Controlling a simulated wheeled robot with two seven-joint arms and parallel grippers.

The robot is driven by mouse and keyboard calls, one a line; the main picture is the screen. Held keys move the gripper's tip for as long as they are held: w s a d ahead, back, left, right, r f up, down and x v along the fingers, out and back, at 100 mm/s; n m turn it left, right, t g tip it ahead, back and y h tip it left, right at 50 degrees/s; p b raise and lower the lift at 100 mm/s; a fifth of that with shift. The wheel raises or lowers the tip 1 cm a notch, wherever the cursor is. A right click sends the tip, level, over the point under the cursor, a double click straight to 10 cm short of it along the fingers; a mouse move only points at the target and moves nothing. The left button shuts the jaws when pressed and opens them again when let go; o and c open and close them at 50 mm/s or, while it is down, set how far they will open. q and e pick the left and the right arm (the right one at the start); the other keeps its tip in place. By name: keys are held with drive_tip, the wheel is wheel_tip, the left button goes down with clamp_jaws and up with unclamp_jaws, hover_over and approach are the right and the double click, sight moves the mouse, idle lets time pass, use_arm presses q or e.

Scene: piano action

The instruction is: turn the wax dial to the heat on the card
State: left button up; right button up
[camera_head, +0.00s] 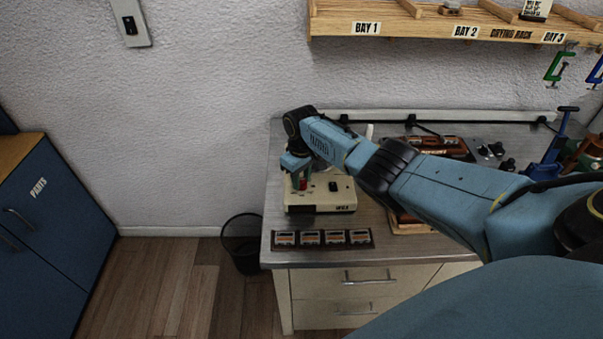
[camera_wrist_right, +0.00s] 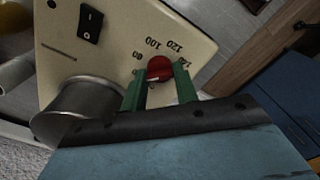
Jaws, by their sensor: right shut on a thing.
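The wax heater is a cream box (camera_head: 333,196) on the left part of the workbench, with a metal pot (camera_wrist_right: 85,105) on its top. Its red dial (camera_wrist_right: 160,68) sits among printed numbers; 80, 100, 120 and 140 show around it in the wrist view. My right gripper (camera_wrist_right: 160,82) is shut on the red dial, with a green finger on either side. It also shows in the head view (camera_head: 301,184), pointing down at the heater. The dial's exact setting is hard to read. I cannot pick out the card's heat. My left gripper is not in view.
A black rocker switch (camera_wrist_right: 90,23) is beside the dial. A strip of labelled cards or tins (camera_head: 322,239) lies at the bench's front edge. A blue tool (camera_head: 552,150) stands at the right. A labelled shelf (camera_head: 420,30) hangs above. A bin (camera_head: 241,243) stands left of the bench.

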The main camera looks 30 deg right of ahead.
drive_tip(key=m+p, duration=0.1)
drive_tip(key=m, duration=0.3)
drive_tip(key=shift+m, duration=0.3)
drive_tip(key=shift+m+p, duration=0.55)
drive_tip(key=shift+m, duration=1.45)
drive_tip(key=o, duration=1)
drive_tip(key=shift+c, duration=0.2)
drive_tip(key=shift+r, duration=0.1)
